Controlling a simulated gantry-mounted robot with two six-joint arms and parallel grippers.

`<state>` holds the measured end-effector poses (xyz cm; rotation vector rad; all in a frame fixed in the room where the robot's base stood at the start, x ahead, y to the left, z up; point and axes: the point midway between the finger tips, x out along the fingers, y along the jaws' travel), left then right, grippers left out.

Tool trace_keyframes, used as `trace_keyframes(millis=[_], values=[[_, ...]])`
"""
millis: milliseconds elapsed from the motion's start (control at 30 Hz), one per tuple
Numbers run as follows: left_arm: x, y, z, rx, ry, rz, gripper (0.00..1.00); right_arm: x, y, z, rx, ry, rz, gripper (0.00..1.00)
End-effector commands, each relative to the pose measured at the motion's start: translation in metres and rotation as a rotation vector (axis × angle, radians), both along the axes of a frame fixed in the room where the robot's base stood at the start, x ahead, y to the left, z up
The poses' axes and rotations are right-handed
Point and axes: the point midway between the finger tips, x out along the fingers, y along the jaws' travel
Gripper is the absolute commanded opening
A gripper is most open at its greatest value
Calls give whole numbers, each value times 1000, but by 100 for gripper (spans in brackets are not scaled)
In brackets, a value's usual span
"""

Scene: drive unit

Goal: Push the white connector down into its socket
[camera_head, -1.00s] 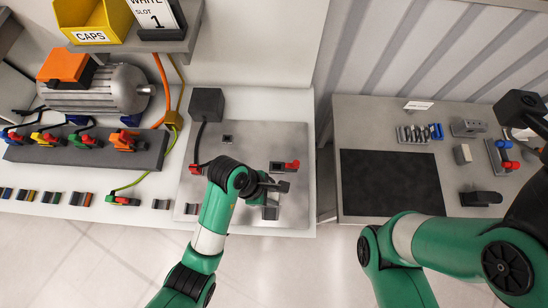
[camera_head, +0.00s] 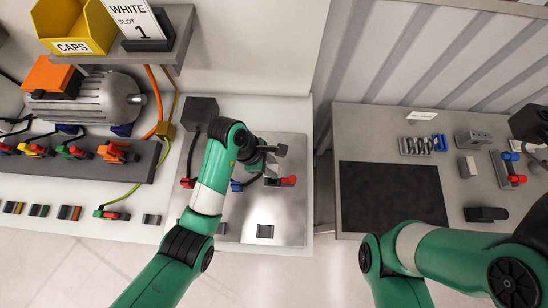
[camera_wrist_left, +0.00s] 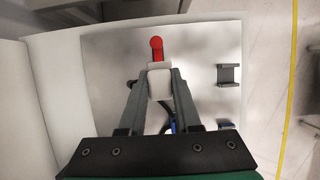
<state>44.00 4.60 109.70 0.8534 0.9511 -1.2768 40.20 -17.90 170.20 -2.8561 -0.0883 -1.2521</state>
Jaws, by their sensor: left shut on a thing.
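My left gripper (camera_wrist_left: 160,88) is shut on the white connector (camera_wrist_left: 160,83), which sits between the fingertips in the left wrist view. A red lever (camera_wrist_left: 157,47) stands just beyond the connector, and it also shows in the head view (camera_head: 289,181). The left gripper (camera_head: 271,162) is over the metal plate (camera_head: 285,222) in the head view, beside the red lever. The socket under the connector is hidden by connector and fingers, so I cannot tell how deep it sits. My right gripper is out of view; only its arm shows.
A grey clip (camera_head: 265,231) lies on the plate's near part. A red connector (camera_head: 187,183) and a blue one (camera_head: 237,187) are to the left. A dark box (camera_head: 201,113) stands behind. A black mat (camera_head: 392,192) lies on the right table.

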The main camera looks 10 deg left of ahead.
Motion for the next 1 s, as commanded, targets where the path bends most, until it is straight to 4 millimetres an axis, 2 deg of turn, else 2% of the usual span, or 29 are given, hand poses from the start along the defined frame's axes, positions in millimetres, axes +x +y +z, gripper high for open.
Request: trace_keyframes(millis=[433, 1000], values=[[4, 2, -3, 0, 0, 3, 0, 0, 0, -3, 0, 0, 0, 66], [3, 2, -43, 0, 1, 4, 0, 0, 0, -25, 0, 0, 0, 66]])
